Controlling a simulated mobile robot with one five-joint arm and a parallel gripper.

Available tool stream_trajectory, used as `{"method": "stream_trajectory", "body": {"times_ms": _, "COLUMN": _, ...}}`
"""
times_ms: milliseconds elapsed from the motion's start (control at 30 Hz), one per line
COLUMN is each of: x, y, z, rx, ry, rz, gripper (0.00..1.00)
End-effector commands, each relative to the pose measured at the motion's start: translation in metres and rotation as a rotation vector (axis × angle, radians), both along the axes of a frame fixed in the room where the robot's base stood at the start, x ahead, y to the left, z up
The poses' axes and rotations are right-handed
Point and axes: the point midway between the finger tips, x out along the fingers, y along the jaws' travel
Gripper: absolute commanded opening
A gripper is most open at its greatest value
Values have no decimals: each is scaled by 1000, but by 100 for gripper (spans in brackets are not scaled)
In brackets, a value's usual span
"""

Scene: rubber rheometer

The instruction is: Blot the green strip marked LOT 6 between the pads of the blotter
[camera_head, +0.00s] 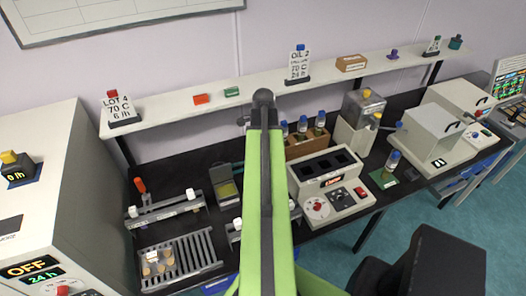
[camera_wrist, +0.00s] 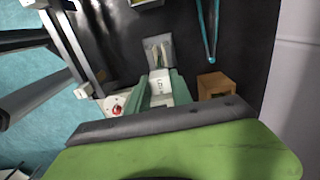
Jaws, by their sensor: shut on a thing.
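In the wrist view my gripper (camera_wrist: 161,82) has its two teal fingers around a small piece with a white label (camera_wrist: 160,87). The label's writing is too small to read surely, and I cannot tell whether this piece is the LOT 6 strip. Just beyond it lies a grey holder (camera_wrist: 158,50) with pale upright slips. In the head view my green arm hides my gripper. An open grey hinged box with a yellowish pad (camera_head: 228,191), which looks like the blotter, stands just left of my arm on the black bench.
A slotted rack (camera_head: 196,250) with round tan pieces and a grey clamp bar (camera_head: 165,212) are left of my arm. A control box (camera_head: 330,185), a brown vial rack (camera_head: 307,143) and a vial (camera_head: 391,162) stand right. A LOT 4 sign (camera_head: 119,107) stands on the shelf.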

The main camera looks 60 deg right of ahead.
Motion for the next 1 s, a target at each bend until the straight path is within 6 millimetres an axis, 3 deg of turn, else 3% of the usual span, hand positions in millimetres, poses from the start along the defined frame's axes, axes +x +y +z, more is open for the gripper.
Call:
{"method": "stream_trajectory", "body": {"times_ms": 333, "x": 1, "y": 0, "z": -3, "rx": 0, "ry": 0, "rz": 0, "gripper": 0}}
{"method": "stream_trajectory", "body": {"times_ms": 1000, "x": 1, "y": 0, "z": -44, "rx": 0, "ry": 0, "rz": 1, "gripper": 0}}
